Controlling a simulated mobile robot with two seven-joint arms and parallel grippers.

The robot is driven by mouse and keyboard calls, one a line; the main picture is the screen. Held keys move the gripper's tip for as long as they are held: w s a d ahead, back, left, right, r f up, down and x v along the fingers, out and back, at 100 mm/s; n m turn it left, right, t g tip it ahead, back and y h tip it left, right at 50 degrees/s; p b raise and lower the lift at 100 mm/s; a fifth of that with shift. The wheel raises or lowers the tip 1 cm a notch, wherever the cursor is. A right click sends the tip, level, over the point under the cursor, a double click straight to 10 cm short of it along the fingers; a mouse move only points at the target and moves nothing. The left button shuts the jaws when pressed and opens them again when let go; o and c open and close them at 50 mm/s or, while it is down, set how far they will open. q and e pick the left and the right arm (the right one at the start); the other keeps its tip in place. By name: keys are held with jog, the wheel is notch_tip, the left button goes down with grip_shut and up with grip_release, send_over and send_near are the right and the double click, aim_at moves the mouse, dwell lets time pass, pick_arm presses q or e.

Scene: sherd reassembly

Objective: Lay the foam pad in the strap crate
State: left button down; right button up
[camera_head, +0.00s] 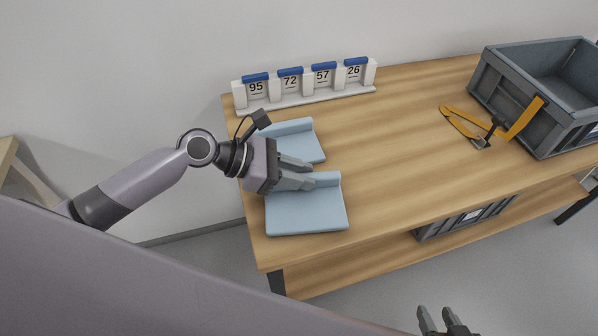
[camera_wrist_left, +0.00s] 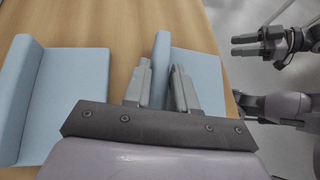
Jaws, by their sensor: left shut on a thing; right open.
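Two light blue foam pads, each with a raised lip, lie on the table: a nearer pad (camera_head: 306,212) and a farther pad (camera_head: 303,146). My left gripper (camera_head: 312,173) is shut on the raised lip of the nearer pad. In the left wrist view, that lip (camera_wrist_left: 160,62) stands between my fingers, and the farther pad (camera_wrist_left: 75,95) lies to the left. The grey strap crate (camera_head: 535,125) stands at the table's right end, with an orange strap (camera_head: 524,119) over its side. My right gripper (camera_head: 446,322) is open and empty at the bottom edge, apart from the table.
A white rack (camera_head: 310,98) with numbered cards and blue clips stands along the back wall. The orange strap's loose end and a dark buckle (camera_head: 494,126) lie left of the crate. Another grey crate (camera_head: 464,218) sits on the lower shelf. The middle of the tabletop is clear.

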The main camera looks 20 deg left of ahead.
pick_arm(q)
jog(key=shift+f, duration=0.3)
pick_arm(e)
jog(key=shift+s+d+f, duration=0.1)
jog(key=shift+d+f, duration=0.15)
jog(key=shift+d, duration=0.05)
pick_arm(q)
jog(key=c, duration=0.9)
grip_release()
jog(key=shift+f+b, duration=0.25)
jog(key=shift+b, duration=0.85)
jog(key=p+v, duration=0.1)
jog(key=v, duration=0.5)
jog(key=shift+d+r, duration=0.1)
jog(key=shift+s+a+r, duration=0.2)
jog(key=shift+a+r, duration=0.1)
jog(key=shift+a, duration=0.2)
pick_arm(e)
jog(key=shift+a+f, duration=0.15)
jog(key=shift+a, duration=0.1)
pick_arm(q)
jog(key=shift+s+a, duration=0.1)
